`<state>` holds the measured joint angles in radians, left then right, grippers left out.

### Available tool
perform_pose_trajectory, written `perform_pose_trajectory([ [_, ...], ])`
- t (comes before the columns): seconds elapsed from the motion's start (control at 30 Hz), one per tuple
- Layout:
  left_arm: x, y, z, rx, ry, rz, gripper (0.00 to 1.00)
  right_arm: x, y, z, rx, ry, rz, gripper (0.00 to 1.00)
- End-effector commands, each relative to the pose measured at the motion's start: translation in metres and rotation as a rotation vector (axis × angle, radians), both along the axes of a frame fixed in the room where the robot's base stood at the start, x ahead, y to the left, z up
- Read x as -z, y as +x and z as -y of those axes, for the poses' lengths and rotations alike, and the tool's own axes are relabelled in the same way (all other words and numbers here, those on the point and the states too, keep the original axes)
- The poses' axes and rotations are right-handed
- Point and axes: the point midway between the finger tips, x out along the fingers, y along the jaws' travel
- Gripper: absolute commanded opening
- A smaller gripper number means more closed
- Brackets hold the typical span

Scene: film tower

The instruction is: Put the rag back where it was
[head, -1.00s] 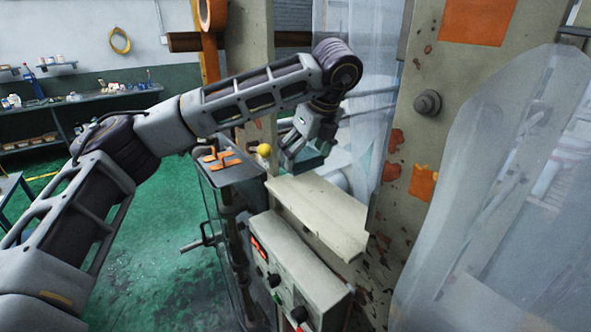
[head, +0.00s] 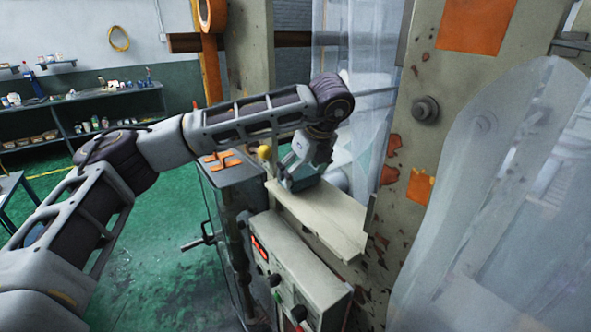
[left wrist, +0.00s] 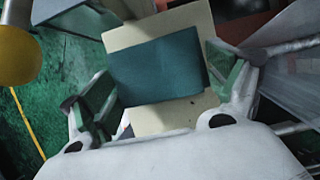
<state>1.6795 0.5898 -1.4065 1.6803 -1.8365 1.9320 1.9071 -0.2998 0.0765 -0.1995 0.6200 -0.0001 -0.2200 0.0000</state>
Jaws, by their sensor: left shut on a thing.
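The rag (left wrist: 160,70) is a flat teal piece between the fingers of my left gripper (left wrist: 165,88) in the left wrist view. In the head view the left gripper (head: 300,172) is shut on the rag (head: 304,184), which shows as a dark teal strip under the fingers. The rag is at the far left end of a cream shelf (head: 335,220) on the machine. The shelf also shows behind the rag in the left wrist view (left wrist: 185,22). I cannot tell whether the rag touches the shelf. My right gripper is not in view.
A yellow knob (head: 265,153) stands close left of the gripper. A control box (head: 290,270) with knobs sits below the shelf. Clear plastic curtains (head: 350,60) and a rust-marked column (head: 420,150) stand to the right. The near part of the shelf is bare.

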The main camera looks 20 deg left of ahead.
Motion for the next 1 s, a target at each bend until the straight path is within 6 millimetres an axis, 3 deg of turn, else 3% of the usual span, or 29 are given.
perform_pose_trajectory([
  [0.27,-0.003,0.020,-0.026,-0.004,0.000,0.000,0.70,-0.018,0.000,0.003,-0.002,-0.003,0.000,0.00],
  [0.5,0.010,0.020,-0.025,-0.001,0.000,0.000,0.70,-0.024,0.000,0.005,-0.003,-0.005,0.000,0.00],
  [1.0,0.014,0.020,-0.025,-0.001,-0.001,0.001,0.70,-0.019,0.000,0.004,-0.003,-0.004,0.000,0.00],
])
